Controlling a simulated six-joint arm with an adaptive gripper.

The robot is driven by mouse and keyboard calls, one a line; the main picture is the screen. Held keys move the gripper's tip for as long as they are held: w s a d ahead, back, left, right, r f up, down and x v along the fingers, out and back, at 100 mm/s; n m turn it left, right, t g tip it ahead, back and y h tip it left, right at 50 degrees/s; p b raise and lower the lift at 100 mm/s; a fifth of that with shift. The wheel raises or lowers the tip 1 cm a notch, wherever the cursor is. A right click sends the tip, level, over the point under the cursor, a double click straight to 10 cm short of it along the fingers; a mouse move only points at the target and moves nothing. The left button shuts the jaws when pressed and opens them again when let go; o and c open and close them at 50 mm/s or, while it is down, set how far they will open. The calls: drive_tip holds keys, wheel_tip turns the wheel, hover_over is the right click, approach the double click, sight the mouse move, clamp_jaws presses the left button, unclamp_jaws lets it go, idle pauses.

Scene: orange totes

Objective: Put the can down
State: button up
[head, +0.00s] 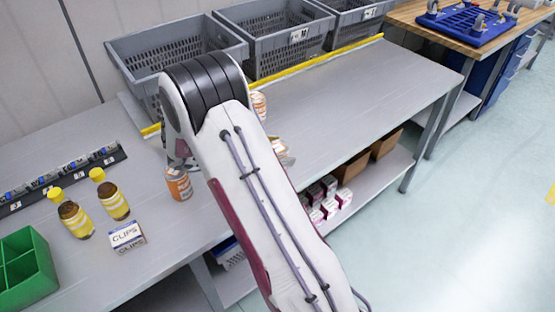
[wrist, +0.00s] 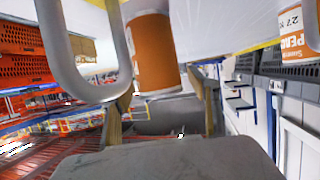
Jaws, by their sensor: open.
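In the wrist view my gripper (wrist: 162,92) is open, its two fingers apart. An orange can with a white upper band (wrist: 152,52) stands just beyond and between the fingers; I cannot tell whether they touch it. Another orange and white can (wrist: 298,32) shows at the right edge of that view. In the head view one orange can (head: 179,184) stands upright on the grey bench (head: 350,100), left of my arm. Two more cans, (head: 259,104) and (head: 282,152), are partly hidden behind my arm.
Grey crates (head: 180,58) line the back of the bench behind a yellow strip (head: 325,58). At left are yellow-capped bottles (head: 115,202), a CLIPS box (head: 127,236) and a green bin (head: 28,265). The bench to the right of my arm is clear.

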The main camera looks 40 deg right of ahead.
idle(0.4)
drive_tip(key=c, duration=1.6)
drive_tip(key=shift+r, duration=0.1)
drive_tip(key=shift+c, duration=0.2)
drive_tip(key=shift+r, duration=4.95)
